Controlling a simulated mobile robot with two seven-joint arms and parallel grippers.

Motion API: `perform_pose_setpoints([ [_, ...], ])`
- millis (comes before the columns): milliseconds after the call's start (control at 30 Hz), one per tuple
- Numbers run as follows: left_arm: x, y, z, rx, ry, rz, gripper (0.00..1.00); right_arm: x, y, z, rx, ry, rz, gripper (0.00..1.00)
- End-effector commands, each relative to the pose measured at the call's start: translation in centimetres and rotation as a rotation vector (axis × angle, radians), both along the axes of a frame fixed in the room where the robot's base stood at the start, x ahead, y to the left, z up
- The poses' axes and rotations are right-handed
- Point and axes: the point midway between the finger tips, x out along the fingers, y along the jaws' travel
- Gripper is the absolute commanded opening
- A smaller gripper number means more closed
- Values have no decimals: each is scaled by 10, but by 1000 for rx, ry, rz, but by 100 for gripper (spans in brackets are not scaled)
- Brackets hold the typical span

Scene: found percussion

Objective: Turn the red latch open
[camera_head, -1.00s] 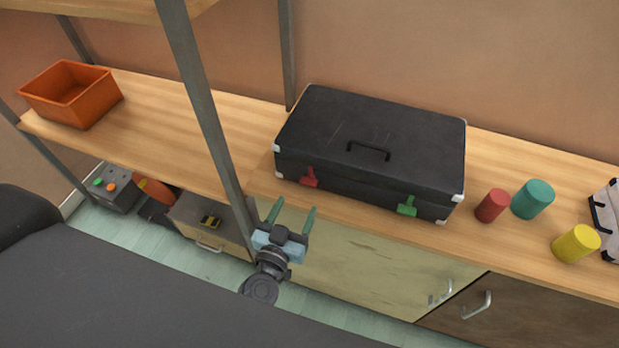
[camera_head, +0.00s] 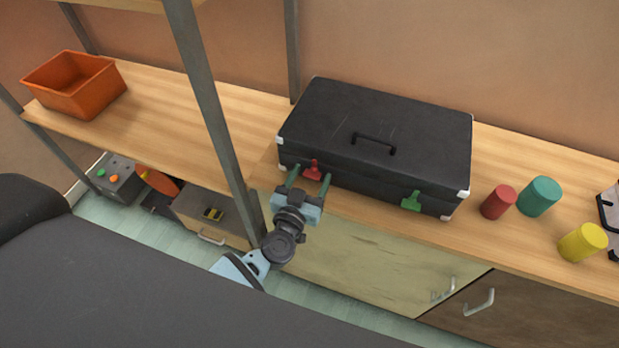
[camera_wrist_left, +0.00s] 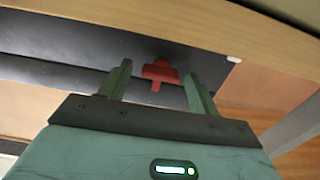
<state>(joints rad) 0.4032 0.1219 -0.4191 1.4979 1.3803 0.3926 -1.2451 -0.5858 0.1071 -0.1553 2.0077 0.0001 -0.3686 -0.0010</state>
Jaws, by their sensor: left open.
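The black case (camera_head: 380,130) lies shut on the wooden shelf. Its red latch (camera_head: 312,170) is on the front face, toward the left end. A green latch (camera_head: 411,201) is on the same face, toward the right. My left gripper (camera_head: 309,181) is open and empty, with its fingers pointing at the case and the red latch between them in the head view. In the left wrist view the red latch (camera_wrist_left: 161,73) also shows between the two open fingers (camera_wrist_left: 158,86), a little beyond the tips. Contact cannot be seen. My right gripper is not in view.
A grey upright post (camera_head: 215,100) stands left of my left gripper. Red (camera_head: 498,203), teal (camera_head: 539,197) and yellow (camera_head: 582,243) cylinders stand right of the case. An orange bin (camera_head: 75,88) sits at the far left of the shelf (camera_head: 190,120).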

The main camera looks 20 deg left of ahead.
Motion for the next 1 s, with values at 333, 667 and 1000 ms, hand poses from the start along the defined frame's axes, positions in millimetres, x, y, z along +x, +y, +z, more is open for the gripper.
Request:
perform_pose_setpoints([
  [333, 0, 0, 0, 0, 0, 0, 24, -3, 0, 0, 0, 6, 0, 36],
  [667, 0, 0, 0, -30, 1, 0, 17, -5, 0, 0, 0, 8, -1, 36],
  [1000, 0, 1, 0, -235, 9, 0, 17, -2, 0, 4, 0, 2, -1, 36],
])
